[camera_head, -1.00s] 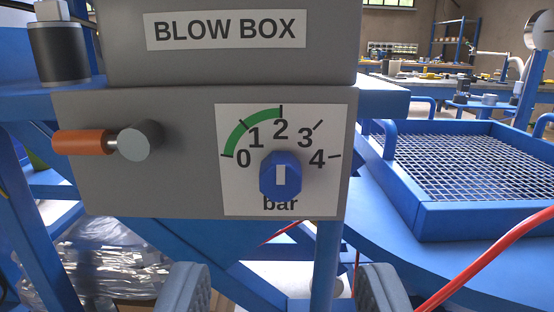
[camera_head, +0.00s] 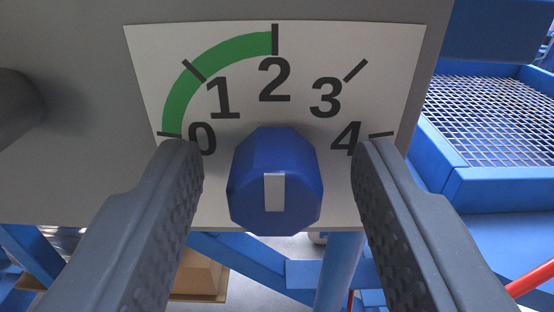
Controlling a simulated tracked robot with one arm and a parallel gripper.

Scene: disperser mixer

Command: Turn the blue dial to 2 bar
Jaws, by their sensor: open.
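The blue dial (camera_head: 275,180) is a faceted knob on a white scale plate (camera_head: 235,55) numbered 0 to 4. A white mark (camera_head: 275,192) on its front face stands upright, in line with the 2 above it. A green arc (camera_head: 205,72) runs from 0 to 2. My gripper (camera_head: 275,165) is open, with one finger on each side of the dial. A gap shows between each finger and the dial. The fingers hide the lower corners of the plate, and the dial hides the "bar" lettering.
The grey box front (camera_head: 75,100) surrounds the plate. A dark rounded part (camera_head: 18,108) sticks out at the left edge. A blue tray with metal mesh (camera_head: 490,115) stands at the right. Blue frame bars and a red hose (camera_head: 530,279) lie below and to the right.

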